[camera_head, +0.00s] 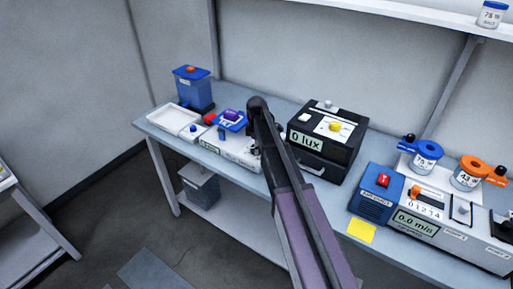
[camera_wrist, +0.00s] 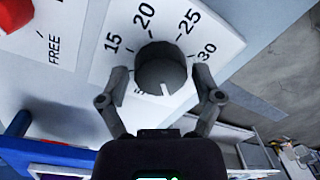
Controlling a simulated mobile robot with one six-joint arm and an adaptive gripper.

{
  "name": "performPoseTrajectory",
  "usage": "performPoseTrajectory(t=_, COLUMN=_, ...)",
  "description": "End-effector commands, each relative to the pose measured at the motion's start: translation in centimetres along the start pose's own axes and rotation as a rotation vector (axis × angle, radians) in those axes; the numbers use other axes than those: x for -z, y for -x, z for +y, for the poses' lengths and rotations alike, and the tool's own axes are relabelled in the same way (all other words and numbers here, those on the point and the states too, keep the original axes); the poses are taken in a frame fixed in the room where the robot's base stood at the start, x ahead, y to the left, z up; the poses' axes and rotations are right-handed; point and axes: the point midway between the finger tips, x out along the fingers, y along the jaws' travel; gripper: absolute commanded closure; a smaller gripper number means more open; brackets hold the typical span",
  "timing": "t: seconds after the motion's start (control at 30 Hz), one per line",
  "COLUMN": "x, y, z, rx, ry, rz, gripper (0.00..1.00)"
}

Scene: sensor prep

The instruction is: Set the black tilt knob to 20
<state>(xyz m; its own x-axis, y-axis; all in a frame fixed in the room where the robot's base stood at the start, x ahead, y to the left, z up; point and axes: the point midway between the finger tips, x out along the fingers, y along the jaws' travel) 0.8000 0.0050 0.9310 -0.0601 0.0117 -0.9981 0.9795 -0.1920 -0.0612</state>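The black tilt knob (camera_wrist: 161,70) shows in the wrist view on a white dial plate (camera_wrist: 112,68) marked 15, 20, 25 and 30. Its white pointer line is at the lower side of the knob, pointing down and slightly right in the picture, away from the 20 mark at upper left. My gripper (camera_wrist: 161,73) is open, with one finger on each side of the knob and a small gap visible on both sides. In the head view my arm hides the knob and most of the gripper, over the white device (camera_head: 236,153) on the bench.
A red control (camera_wrist: 15,14) beside the word FREE and a blue part (camera_wrist: 18,124) lie left of the dial. In the head view, the black lux box (camera_head: 318,160) stands close right of my arm. A white tray (camera_head: 173,119) is at the bench's left end.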

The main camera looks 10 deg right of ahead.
Motion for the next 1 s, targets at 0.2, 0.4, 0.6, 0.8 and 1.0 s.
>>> performPoseTrajectory(t=0.2, x=0.0, y=-0.01, z=0.0, rx=0.0, ry=0.0, rz=0.0, gripper=0.82)
performPoseTrajectory(t=0.4, x=-0.01, y=-0.01, z=0.0, rx=0.0, ry=-0.007, rz=0.0, gripper=0.82)
performPoseTrajectory(t=0.6, x=-0.03, y=-0.02, z=-0.01, rx=0.0, ry=-0.049, rz=0.003, gripper=0.82)
performPoseTrajectory(t=0.8, x=-0.06, y=-0.03, z=-0.03, rx=0.0, ry=-0.149, rz=0.009, gripper=0.82)
performPoseTrajectory(t=1.0, x=-0.1, y=-0.03, z=-0.06, rx=0.0, ry=-0.303, rz=0.018, gripper=0.82)
